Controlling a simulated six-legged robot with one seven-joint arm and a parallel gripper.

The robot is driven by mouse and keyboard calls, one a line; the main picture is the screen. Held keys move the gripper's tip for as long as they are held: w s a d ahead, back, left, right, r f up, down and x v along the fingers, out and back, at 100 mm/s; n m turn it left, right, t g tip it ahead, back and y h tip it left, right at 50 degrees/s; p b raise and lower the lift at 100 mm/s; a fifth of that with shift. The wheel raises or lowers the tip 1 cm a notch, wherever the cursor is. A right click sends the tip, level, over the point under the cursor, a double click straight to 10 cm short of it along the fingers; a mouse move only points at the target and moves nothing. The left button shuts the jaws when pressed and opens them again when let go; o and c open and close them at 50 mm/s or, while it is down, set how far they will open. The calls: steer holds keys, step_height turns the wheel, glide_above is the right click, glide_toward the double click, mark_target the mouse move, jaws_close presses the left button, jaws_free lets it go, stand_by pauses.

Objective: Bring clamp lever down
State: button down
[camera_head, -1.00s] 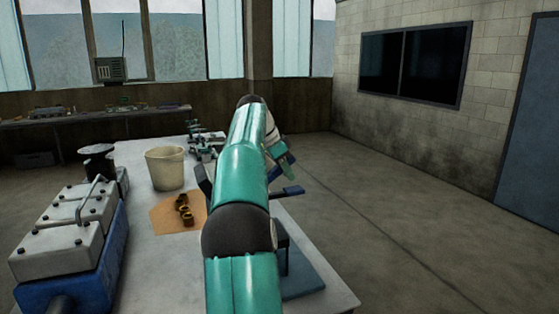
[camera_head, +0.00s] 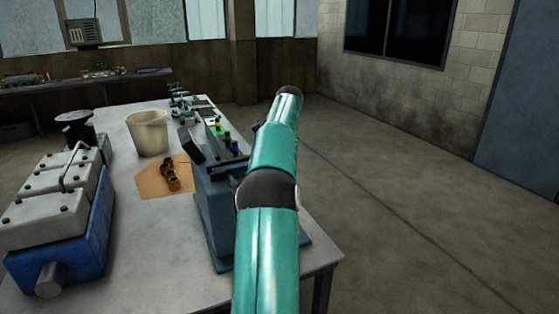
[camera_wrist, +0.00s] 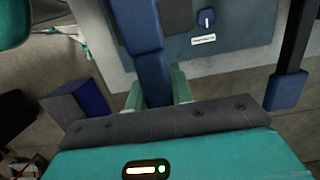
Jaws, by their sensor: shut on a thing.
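In the wrist view, my gripper (camera_wrist: 157,92) has its two pale green fingers on either side of a blue bar (camera_wrist: 151,70), which looks like the clamp lever. The gripper is shut on it. The bar runs up the picture over a blue-grey plate (camera_wrist: 235,40) with a knob and a small white label. In the head view, the blue-grey fixture (camera_head: 216,205) stands at the table's right edge. My arm (camera_head: 272,150) reaches past its right side and hides part of it. My gripper and the lever are hidden there.
In the wrist view, a second dark rod with a blue grip (camera_wrist: 288,88) is at the right. The table (camera_head: 140,240) holds a pale bucket (camera_head: 148,133), brass parts (camera_head: 171,176) on a tan sheet, and a blue-and-grey engine block (camera_head: 65,225). Floor right of the table is clear.

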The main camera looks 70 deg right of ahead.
steer(key=shift+f, duration=0.3)
steer(key=c, duration=1.3)
jaws_free()
steer(key=shift+a, duration=0.1)
steer(key=shift+o, duration=0.5)
steer(key=shift+r, duration=0.1)
